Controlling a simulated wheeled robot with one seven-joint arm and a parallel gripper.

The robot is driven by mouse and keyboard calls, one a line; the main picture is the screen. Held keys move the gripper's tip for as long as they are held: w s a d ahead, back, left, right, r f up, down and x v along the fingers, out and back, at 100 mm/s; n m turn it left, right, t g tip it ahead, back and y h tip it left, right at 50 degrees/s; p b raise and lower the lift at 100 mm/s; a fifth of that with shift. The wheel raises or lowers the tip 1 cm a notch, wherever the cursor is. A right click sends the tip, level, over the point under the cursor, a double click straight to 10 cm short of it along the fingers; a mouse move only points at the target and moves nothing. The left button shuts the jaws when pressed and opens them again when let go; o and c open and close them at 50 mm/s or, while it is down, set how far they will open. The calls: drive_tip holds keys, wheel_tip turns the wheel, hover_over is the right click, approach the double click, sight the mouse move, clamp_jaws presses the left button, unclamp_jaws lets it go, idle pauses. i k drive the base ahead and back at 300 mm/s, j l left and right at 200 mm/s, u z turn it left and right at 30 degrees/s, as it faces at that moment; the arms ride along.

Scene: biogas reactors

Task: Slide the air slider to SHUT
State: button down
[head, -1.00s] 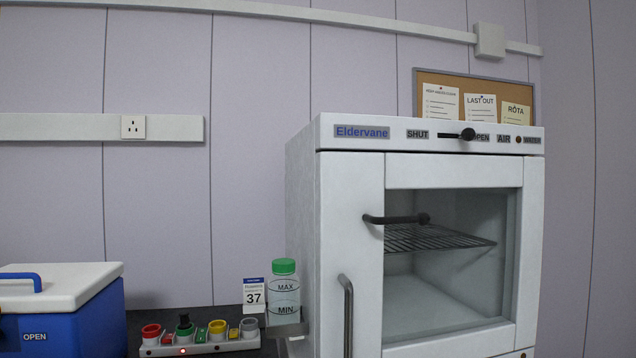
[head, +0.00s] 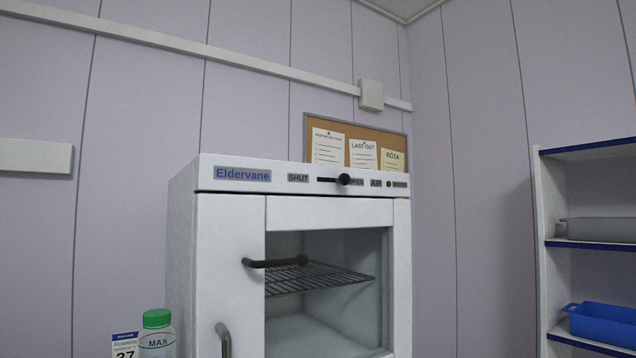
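The air slider is a black knob (head: 344,179) on a short dark slot in the top front panel of the white Eldervane cabinet (head: 180,250). The knob sits at the right end of the slot, beside the OPEN label (head: 357,182), which it partly covers. The SHUT label (head: 298,178) is to the left of the slot. The AIR label (head: 376,183) is farther right. My gripper is not in view.
A dark handle (head: 275,262) sticks out in front of the cabinet's glass door. A green-capped bottle (head: 157,335) stands at the lower left. Shelves with a blue tray (head: 600,325) stand at the right. A cork board (head: 355,140) shows above the cabinet.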

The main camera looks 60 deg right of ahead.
sight(344, 179)
drive_tip(key=k+l+z, duration=0.2)
drive_tip(key=k+l, duration=0.15)
drive_tip(key=l, duration=0.25)
drive_tip(key=k+l+z, duration=0.1)
drive_tip(key=l, duration=0.2)
drive_tip(key=k+l+z, duration=0.1)
drive_tip(key=l, duration=0.25)
drive_tip(key=k+l+z, duration=0.1)
drive_tip(key=k+l, duration=0.15)
drive_tip(key=k+l+z, duration=0.1)
drive_tip(key=l, duration=0.35)
